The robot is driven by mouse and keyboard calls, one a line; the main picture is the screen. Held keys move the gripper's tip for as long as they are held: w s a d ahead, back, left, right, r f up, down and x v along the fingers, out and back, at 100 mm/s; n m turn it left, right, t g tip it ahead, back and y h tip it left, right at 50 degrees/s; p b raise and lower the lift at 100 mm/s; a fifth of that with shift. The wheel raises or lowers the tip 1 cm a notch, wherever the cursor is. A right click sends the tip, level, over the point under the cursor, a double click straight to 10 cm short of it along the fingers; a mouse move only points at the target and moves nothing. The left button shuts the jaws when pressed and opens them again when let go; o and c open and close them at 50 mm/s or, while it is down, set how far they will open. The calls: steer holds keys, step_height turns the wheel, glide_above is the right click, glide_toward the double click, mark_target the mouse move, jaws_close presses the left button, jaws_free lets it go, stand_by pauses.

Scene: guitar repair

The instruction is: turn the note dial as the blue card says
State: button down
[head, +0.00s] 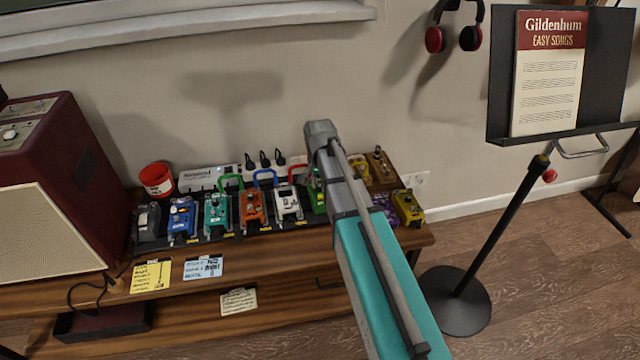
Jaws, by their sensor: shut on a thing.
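The blue card (203,268) hangs at the front edge of the wooden bench, and its writing is too small to read. A row of coloured pedals stands on a dark board behind it: a blue pedal (182,218), a teal pedal (217,214), an orange pedal (251,208), a white pedal (287,203) and a green pedal (318,201) partly hidden by my arm. I cannot tell which knob is the note dial. My arm reaches over the right part of the row, and its grey wrist shows above the green pedal. My gripper's fingers are hidden behind the arm.
A yellow card (151,277) hangs beside the blue card, and a cream card (239,301) is lower down. A maroon amplifier (95,165) stands at the left. A red cup (157,180) is behind the pedals. A music stand (500,220) stands at the right.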

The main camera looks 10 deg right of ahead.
steer(key=shift+m, duration=0.6)
steer(key=c, duration=0.5)
jaws_free()
steer(key=shift+r, duration=0.15)
